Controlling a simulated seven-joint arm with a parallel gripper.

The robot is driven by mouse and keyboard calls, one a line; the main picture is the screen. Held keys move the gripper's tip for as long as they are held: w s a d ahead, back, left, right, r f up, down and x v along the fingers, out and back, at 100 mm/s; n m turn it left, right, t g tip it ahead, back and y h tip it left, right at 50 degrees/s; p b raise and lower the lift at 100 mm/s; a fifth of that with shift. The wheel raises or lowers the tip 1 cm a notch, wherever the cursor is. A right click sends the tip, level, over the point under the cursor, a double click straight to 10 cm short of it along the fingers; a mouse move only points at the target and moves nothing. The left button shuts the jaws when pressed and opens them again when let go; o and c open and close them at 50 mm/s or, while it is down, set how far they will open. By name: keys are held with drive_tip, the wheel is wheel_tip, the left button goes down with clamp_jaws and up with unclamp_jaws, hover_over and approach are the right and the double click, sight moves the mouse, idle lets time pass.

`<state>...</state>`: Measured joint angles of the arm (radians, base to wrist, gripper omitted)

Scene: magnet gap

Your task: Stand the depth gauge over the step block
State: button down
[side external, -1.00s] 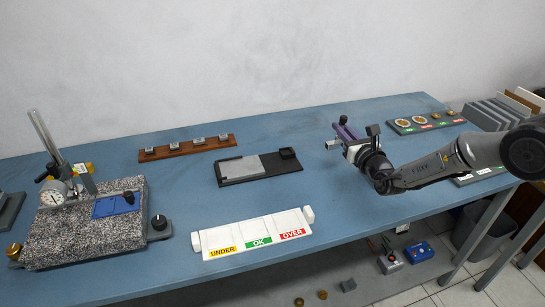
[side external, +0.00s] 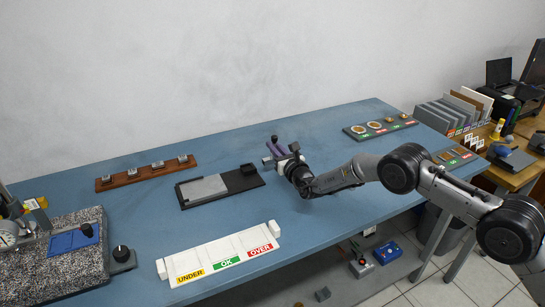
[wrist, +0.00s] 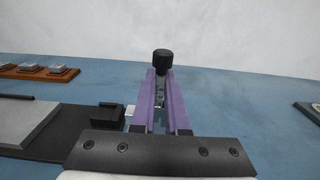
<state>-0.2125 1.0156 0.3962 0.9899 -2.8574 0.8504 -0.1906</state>
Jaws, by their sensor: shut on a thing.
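The gauge's lower end is hidden.
A small black block (side external: 249,170) stands on the base's right end. A white UNDER/OK/OVER rack (side external: 215,250) lies in front. A wooden strip (side external: 147,175) with metal pieces is behind left; a granite plate (side external: 60,272) is at left.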

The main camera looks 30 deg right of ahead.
drive_tip(key=shift+w+a+f, duration=0.1)
drive_tip(key=shift+w+f, duration=0.4)
drive_tip(key=shift+w, duration=0.05)
drive_tip(key=shift+f, duration=1.55)
drive_tip(key=shift+f, duration=0.15)
drive_tip(key=c, duration=0.9)
unclamp_jaws()
drive_tip(key=shift+f, duration=0.1)
drive_tip(key=shift+r, duration=0.2)
drive_tip(key=s, duration=1.2)
